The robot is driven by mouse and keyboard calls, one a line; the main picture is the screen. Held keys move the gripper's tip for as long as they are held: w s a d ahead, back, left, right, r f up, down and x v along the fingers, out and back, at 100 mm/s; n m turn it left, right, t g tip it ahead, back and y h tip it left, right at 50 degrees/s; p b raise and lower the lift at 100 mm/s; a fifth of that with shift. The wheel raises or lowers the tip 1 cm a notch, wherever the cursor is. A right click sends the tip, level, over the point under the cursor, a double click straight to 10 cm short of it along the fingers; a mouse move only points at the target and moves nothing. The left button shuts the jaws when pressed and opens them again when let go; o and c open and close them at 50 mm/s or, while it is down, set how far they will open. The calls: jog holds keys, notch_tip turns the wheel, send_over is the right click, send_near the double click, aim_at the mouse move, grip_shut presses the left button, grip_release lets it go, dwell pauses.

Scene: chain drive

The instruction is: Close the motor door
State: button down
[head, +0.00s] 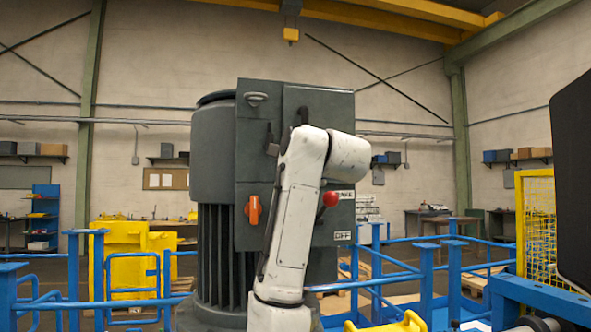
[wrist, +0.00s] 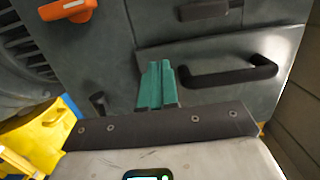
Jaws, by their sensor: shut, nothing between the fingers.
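The motor (head: 212,150) is a big dark grey-green ribbed machine in the middle of the head view, with a grey box (head: 318,104) on its front. My white arm covers much of the box's middle. In the wrist view, a grey panel (wrist: 215,50) with a black bar handle (wrist: 230,77) fills the right side. I cannot tell whether this panel is the door, or whether it stands ajar. My gripper (wrist: 158,68) has green fingers, shut and empty, just left of the handle and apart from it. The gripper is hidden in the head view.
An orange rotary switch (head: 253,210) sits on the box's left; it also shows in the wrist view (wrist: 68,9). A red ball knob (head: 331,199) is right of my arm. Blue railings (head: 427,280) and a yellow mesh guard (head: 535,215) stand around the motor.

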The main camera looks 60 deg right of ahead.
jog(key=b+v, duration=0.3)
jog(key=v, duration=0.5)
jog(key=shift+a+f, duration=0.2)
jog(key=shift+a, duration=0.25)
jog(key=shift+w, duration=0.1)
